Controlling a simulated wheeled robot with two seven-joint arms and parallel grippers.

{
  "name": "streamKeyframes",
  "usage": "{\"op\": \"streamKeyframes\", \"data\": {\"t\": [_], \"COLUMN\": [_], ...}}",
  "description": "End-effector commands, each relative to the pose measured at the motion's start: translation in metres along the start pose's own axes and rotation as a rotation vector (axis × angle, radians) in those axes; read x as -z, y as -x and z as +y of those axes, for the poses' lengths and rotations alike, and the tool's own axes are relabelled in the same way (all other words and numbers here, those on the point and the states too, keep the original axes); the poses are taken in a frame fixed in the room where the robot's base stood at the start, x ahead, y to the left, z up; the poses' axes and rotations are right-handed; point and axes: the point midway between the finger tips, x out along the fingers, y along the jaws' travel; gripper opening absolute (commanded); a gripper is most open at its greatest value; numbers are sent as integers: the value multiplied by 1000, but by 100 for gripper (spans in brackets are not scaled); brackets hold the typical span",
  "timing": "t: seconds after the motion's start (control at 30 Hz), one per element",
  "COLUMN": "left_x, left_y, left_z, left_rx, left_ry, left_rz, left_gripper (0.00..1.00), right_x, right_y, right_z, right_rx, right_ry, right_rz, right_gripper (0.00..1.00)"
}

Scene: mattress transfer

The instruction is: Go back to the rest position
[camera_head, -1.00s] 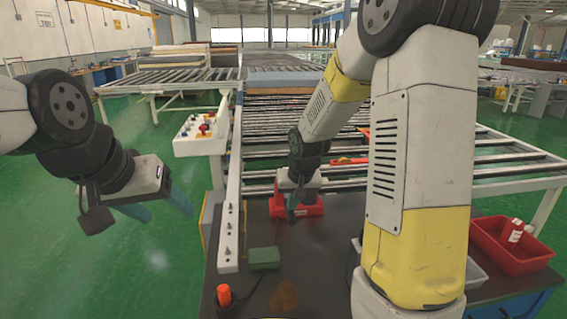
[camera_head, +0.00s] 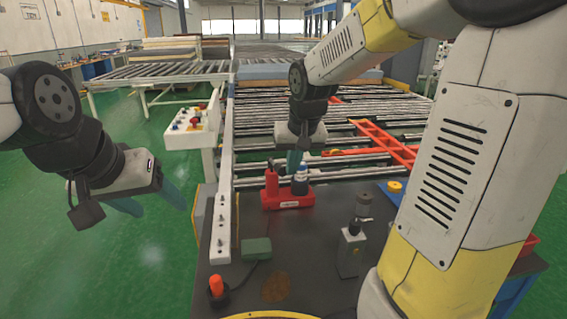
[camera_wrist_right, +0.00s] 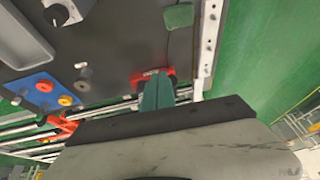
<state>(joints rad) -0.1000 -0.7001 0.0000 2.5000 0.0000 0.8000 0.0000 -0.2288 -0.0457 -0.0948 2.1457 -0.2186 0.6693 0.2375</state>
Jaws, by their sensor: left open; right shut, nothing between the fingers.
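My left gripper (camera_head: 157,200) hangs at the left over the green floor, clear of the table, with its teal fingers apart and nothing between them. My right arm reaches in from the right. Its gripper (camera_head: 294,162) is shut and empty, pointing down near the far edge of the dark work table (camera_head: 315,230). It appears above or just behind the red holder (camera_head: 288,200); I cannot tell whether they touch. In the right wrist view the shut teal fingers (camera_wrist_right: 156,92) overlap the red holder (camera_wrist_right: 140,78).
The table bears a green block (camera_head: 256,248), an orange-topped item (camera_head: 215,286) and a grey metal device (camera_head: 352,248). A roller conveyor (camera_head: 335,130) with an orange-red frame piece (camera_head: 385,140) lies beyond. A control box (camera_head: 190,127) stands left of it. Green floor is open at left.

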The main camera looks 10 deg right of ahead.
Motion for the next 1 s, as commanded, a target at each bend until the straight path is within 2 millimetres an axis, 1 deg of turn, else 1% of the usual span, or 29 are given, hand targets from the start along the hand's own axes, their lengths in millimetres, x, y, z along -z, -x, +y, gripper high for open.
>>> {"op": "streamKeyframes", "data": {"t": [0.37,0.47,0.57,0.67,0.7,0.8,0.9,1.0], "left_x": [0,0,0,0,0,0,0,0], "left_y": [0,0,0,0,0,0,0,0], "left_z": [0,0,0,0,0,0,0,0], "left_rx": [0,0,0,0,0,0,0,0], "left_ry": [0,0,0,0,0,0,0,0], "left_rz": [0,0,0,0,0,0,0,0], "left_gripper": [64,64,64,64,64,64,64,64], "right_x": [0,-6,-23,-50,-62,-93,-119,-138], "right_y": [3,12,33,60,70,91,104,110], "right_z": [0,2,4,6,6,6,4,2], "right_rx": [1,8,27,53,64,86,103,113], "right_ry": [-1,-4,-6,-6,-4,3,11,19], "right_rz": [2,10,31,60,71,100,125,141], "right_gripper": [0,0,0,0,0,0,0,0]}}
